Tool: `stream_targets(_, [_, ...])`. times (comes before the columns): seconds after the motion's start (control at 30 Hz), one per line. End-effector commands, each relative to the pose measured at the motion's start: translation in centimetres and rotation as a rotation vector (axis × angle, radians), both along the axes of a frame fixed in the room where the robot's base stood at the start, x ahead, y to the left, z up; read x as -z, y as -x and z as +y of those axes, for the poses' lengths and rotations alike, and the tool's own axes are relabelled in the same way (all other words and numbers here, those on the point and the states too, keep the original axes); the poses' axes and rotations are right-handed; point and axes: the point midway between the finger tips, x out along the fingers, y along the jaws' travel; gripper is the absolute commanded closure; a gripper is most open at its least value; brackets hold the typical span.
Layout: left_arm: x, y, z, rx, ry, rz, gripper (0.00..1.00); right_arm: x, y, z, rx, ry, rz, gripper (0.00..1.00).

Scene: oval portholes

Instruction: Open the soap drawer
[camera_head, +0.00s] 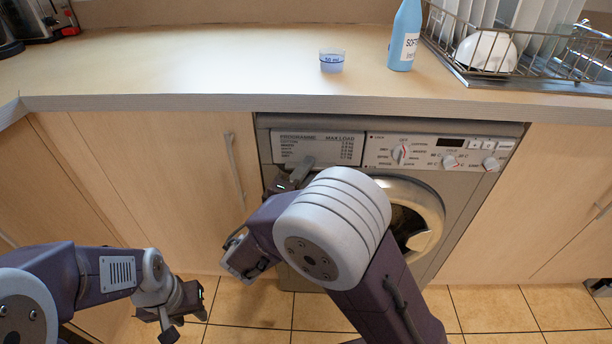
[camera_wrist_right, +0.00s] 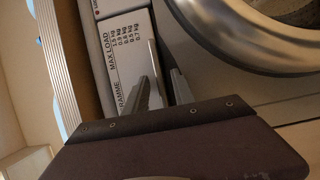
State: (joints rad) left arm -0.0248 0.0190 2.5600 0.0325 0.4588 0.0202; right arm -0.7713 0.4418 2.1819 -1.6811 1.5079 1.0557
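The soap drawer (camera_head: 318,147) is the grey panel with the printed programme table at the washing machine's top left. It looks closed, its front about flush with the control panel. It also shows in the right wrist view (camera_wrist_right: 128,48). My right gripper (camera_head: 299,172) is at the drawer's lower left edge. In the right wrist view its two fingers (camera_wrist_right: 166,88) stand apart, one in front of the panel and one past its lower edge. I cannot tell whether they touch it. My left gripper (camera_head: 182,314) hangs low at the left, empty, its fingers apart, away from the machine.
The round door (camera_head: 430,205) is below the control panel, partly behind my right arm. A countertop (camera_head: 200,75) overhangs the machine and carries a measuring cup (camera_head: 332,62), a blue bottle (camera_head: 404,38) and a dish rack (camera_head: 520,75). A cabinet handle (camera_head: 235,165) is left of the machine.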

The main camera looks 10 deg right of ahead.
Motion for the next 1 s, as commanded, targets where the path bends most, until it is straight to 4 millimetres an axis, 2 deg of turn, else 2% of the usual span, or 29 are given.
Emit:
stream_targets(0.17, [-0.04,0.0,0.0,0.0,0.0,0.0,0.64,-0.05,-0.01,0.01,0.0,0.0,0.0,0.69])
stream_targets(0.27, [-0.04,0.0,0.0,0.0,0.0,0.0,0.64,-0.05,0.0,0.01,0.0,0.0,0.0,0.97])
stream_targets(0.3, [-0.04,0.0,0.0,0.0,0.0,0.0,0.64,-0.05,0.0,0.01,0.0,-0.001,-0.001,1.0])
stream_targets(1.0, [-0.03,0.0,0.0,0.0,0.0,0.0,0.64,-0.02,0.03,0.01,0.0,0.0,0.0,1.0])
